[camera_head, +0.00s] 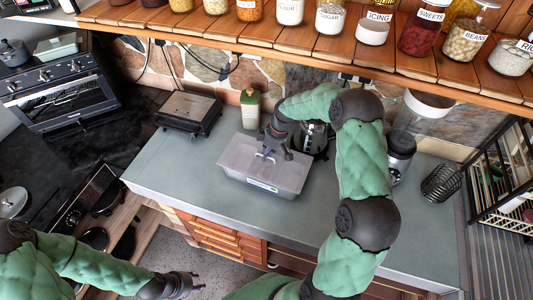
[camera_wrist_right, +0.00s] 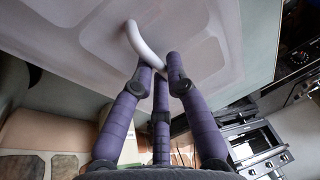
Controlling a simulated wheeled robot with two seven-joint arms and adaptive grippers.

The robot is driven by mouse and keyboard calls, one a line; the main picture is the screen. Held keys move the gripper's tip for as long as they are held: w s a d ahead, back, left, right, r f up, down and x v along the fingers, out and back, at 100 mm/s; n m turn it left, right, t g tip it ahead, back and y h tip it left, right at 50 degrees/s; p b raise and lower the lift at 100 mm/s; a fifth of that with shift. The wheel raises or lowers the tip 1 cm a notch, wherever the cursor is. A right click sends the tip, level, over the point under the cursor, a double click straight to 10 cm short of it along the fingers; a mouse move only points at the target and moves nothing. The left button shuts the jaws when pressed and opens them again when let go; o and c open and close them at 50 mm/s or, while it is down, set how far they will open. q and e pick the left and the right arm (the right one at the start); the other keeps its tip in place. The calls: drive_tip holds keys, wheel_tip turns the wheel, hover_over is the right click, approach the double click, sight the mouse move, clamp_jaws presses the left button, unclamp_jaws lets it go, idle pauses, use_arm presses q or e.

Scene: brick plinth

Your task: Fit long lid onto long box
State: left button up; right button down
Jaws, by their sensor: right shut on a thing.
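The long box (camera_head: 291,186) is a pale grey bin with a small label on its front, standing on the grey counter. The long lid (camera_head: 237,155) is a pale grey panel over the box's top; it fills much of the right wrist view (camera_wrist_right: 215,35). A white curved handle (camera_wrist_right: 138,42) stands on the lid. My right gripper (camera_head: 270,153) is shut on this handle, its purple fingers (camera_wrist_right: 160,68) around it. Whether the lid is seated on the rim or just above it, I cannot tell. My left gripper (camera_head: 196,282) is empty and open, low in front of the counter.
A blender (camera_head: 402,150) and a wire coil (camera_head: 440,183) are at the right. A jar-laden wooden shelf (camera_head: 300,50) overhangs the back. The counter's left front (camera_head: 165,175) is clear.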

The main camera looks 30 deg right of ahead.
drive_tip(key=c, duration=1.2)
unclamp_jaws()
drive_tip(key=shift+o, duration=0.2)
drive_tip(key=w+v, duration=0.1)
drive_tip(key=v, duration=0.6)
drive_tip(key=shift+s+r, duration=0.25)
drive_tip(key=shift+s, duration=0.3)
drive_tip(key=shift+f, duration=0.1)
